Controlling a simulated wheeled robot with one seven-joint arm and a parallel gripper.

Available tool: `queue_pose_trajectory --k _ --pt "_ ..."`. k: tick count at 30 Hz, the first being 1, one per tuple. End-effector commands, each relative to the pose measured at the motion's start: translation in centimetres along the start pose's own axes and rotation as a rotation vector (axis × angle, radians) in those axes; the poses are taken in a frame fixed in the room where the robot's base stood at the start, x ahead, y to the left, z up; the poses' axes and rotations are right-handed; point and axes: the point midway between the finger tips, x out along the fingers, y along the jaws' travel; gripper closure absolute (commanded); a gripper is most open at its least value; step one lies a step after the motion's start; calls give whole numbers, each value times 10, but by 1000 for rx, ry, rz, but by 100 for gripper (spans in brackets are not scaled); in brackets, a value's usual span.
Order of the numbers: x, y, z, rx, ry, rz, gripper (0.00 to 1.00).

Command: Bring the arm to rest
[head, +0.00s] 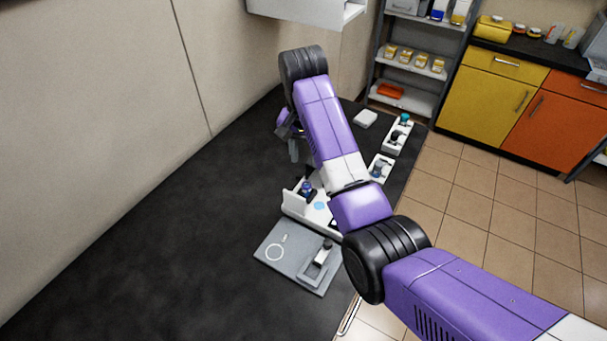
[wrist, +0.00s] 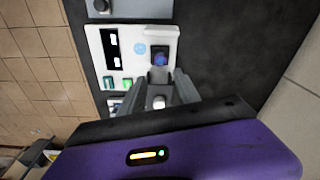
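My gripper (wrist: 166,80) hangs over the black bench, pointing down, with its two grey fingers apart. In the head view the gripper (head: 294,150) is partly hidden behind my purple arm, above and behind the white device. A small pale round thing (wrist: 158,102) shows between the fingers in the wrist view; I cannot tell whether it is below them or touches them. The white device (wrist: 135,40) has a dark panel, a light blue disc and a blue-topped item (wrist: 160,58) in a dark socket. That item also shows in the head view (head: 306,188).
A grey plate (head: 268,250) with a white ring and a small holder lies in front of the device. White racks (head: 397,136) with knobbed items stand along the bench's right edge. A wall bounds the left side; the bench's near left (head: 150,260) is clear.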

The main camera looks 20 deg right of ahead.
Motion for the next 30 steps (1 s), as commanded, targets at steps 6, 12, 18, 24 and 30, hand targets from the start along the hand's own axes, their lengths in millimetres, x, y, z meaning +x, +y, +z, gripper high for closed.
queue_pose_trajectory --k 6,12,18,24,30 --pt "-17 1 -8 0 0 1 61" --pt "-18 1 -8 0 -1 1 61" --pt "-18 0 -8 0 -1 1 61" --pt "-18 -3 -13 -21 18 -12 61" --pt "-41 -36 -59 -98 233 -155 61"
